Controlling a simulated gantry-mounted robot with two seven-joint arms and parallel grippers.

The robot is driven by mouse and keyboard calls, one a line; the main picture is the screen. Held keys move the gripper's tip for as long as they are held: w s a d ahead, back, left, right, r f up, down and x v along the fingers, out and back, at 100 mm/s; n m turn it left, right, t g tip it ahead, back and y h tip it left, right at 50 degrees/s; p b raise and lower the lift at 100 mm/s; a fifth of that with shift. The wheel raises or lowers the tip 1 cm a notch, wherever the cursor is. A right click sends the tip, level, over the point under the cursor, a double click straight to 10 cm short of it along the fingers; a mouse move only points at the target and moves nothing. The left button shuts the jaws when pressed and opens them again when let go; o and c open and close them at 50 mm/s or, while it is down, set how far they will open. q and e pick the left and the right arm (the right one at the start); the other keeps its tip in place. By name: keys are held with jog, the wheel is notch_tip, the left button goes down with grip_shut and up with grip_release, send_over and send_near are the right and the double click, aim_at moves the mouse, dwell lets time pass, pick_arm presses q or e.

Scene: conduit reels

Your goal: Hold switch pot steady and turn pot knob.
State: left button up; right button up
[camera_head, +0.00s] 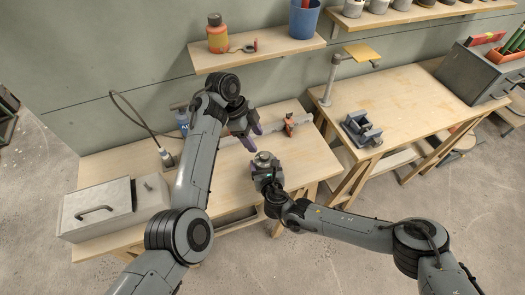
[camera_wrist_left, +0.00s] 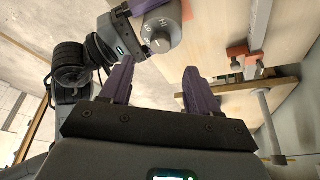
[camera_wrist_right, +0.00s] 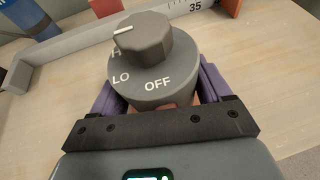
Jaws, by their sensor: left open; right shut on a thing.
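The switch pot (camera_wrist_right: 150,85) is a grey round body with a darker ridged knob (camera_wrist_right: 142,38) on top. In the right wrist view its face reads "LO" and "OFF", and a white line marks the knob. My right gripper (camera_wrist_right: 155,105) is shut on the pot's body, with purple fingers on both sides. In the head view the pot (camera_head: 264,158) is held at the workbench's front edge. My left gripper (camera_head: 250,138) is open and empty, above and behind the pot. In the left wrist view the pot (camera_wrist_left: 160,38) shows beyond the open purple fingers (camera_wrist_left: 158,88).
A long ruled bar (camera_head: 240,138) with an orange clamp (camera_head: 290,126) lies on the workbench (camera_head: 310,160). A grey metal box (camera_head: 105,208) stands at the bench's left end. A second table (camera_head: 420,110) with a vise (camera_head: 361,129) is at the right. A shelf (camera_head: 260,52) hangs above.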

aim_at(264, 155)
pick_arm(q)
jog(key=x, duration=0.7)
jog(key=shift+d+f, duration=0.1)
jog(key=shift+f, duration=0.2)
jog(key=c, duration=1.1)
jog(key=shift+o, duration=0.2)
jog(key=shift+n, duration=0.3)
jog(key=shift+s+n+t, duration=0.1)
jog(key=shift+n+t, duration=0.5)
jog(key=shift+n, duration=0.7)
jog(key=shift+s+n+t, duration=0.1)
jog(key=shift+n+t, duration=0.5)
jog(key=shift+n, duration=0.7)
jog(key=shift+r, duration=0.1)
jog(key=o, duration=1.1)
jog(key=shift+c, duration=0.2)
